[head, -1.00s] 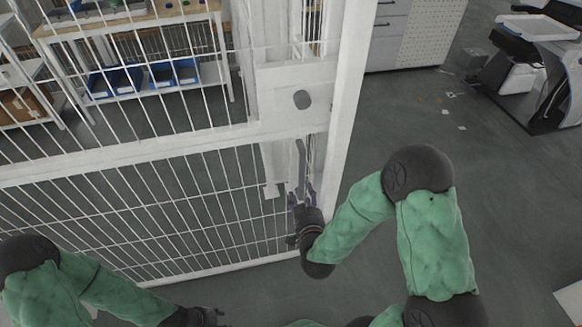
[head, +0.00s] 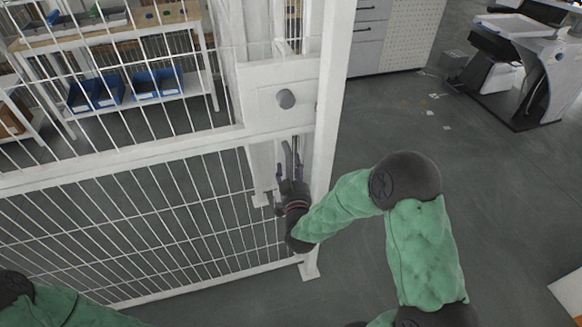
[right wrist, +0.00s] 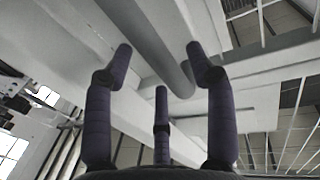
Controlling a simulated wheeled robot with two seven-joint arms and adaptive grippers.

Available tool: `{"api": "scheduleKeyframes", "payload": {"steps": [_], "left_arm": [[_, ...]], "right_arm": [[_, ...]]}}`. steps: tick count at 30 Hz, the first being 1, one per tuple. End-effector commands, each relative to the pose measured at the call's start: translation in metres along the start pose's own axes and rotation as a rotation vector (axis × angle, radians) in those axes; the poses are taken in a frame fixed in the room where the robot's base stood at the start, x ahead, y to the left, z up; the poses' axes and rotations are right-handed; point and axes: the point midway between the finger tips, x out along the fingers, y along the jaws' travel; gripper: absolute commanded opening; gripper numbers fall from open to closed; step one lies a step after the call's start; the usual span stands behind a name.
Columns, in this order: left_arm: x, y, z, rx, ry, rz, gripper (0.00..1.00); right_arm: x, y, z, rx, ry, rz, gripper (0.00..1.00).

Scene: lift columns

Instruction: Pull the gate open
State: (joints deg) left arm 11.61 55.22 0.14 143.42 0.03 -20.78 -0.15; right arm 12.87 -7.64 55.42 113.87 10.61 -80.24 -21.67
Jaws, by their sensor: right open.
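The gate (head: 120,160) is a white frame with thin bars, filling the left of the head view. My right gripper (head: 289,158) is just below this plate, near the gate's right upright, fingers pointing up. In the right wrist view my right gripper (right wrist: 158,60) is open, with a grey rounded bar (right wrist: 165,45) running between and beyond its fingertips. I cannot tell whether they touch. My left arm shows at the lower left, but its gripper is out of view.
A white post (head: 332,90) stands right beside the gate's edge. Behind the gate is a shelf with blue bins (head: 98,90). A grey cabinet (head: 385,35) and a black and white machine (head: 520,65) stand further back. Grey floor (head: 490,200) is clear at right.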

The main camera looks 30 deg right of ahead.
Motion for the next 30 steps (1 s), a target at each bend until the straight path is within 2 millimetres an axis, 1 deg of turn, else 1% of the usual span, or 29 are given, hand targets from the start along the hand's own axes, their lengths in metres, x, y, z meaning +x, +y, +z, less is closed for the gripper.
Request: {"api": "scheduleKeyframes", "payload": {"steps": [3, 6, 15, 16, 17, 18, 20, 21, 22, 27, 30], "left_arm": [[0.004, -0.001, 0.0, 0.0, 0.0, 0.0, 0.4], [0.004, -0.002, 0.0, 0.0, 0.0, 0.0, 0.4], [0.004, -0.002, 0.0, 0.0, 0.0, 0.0, 0.4], [0.004, -0.002, 0.0, 0.0, 0.0, 0.0, 0.4], [0.004, -0.002, 0.0, 0.0, 0.0, 0.0, 0.4], [0.004, -0.002, 0.0, 0.0, 0.0, 0.0, 0.4], [0.004, -0.002, 0.0, 0.0, 0.0, 0.0, 0.4], [0.004, -0.002, 0.0, 0.0, 0.0, 0.0, 0.4], [0.004, -0.002, 0.0, 0.0, 0.0, 0.0, 0.4], [0.004, -0.002, 0.0, 0.0, 0.0, 0.0, 0.4], [0.004, -0.002, 0.0, 0.0, 0.0, 0.0, 0.4]], "right_arm": [[0.011, 0.0, 0.001, 0.0, 0.0, 0.0, 0.56], [0.016, 0.0, 0.0, 0.0, 0.0, 0.0, 0.56], [0.018, 0.0, 0.0, 0.0, 0.0, 0.0, 0.56], [0.018, 0.0, 0.0, 0.0, 0.0, 0.0, 0.51], [0.018, 0.0, 0.0, 0.0, -0.001, 0.0, 0.42], [0.018, 0.0, 0.0, 0.0, -0.001, 0.0, 0.31], [0.018, 0.0, 0.0, 0.0, 0.0, 0.0, 0.14], [0.018, 0.0, 0.0, 0.0, 0.0, 0.0, 0.03], [0.018, 0.0, 0.0, 0.0, 0.0, 0.0, 0.0], [0.018, -0.001, 0.0, 0.0, 0.0, -0.001, 0.0], [0.017, -0.005, 0.0, 0.0, -0.001, -0.003, 0.0]]}}
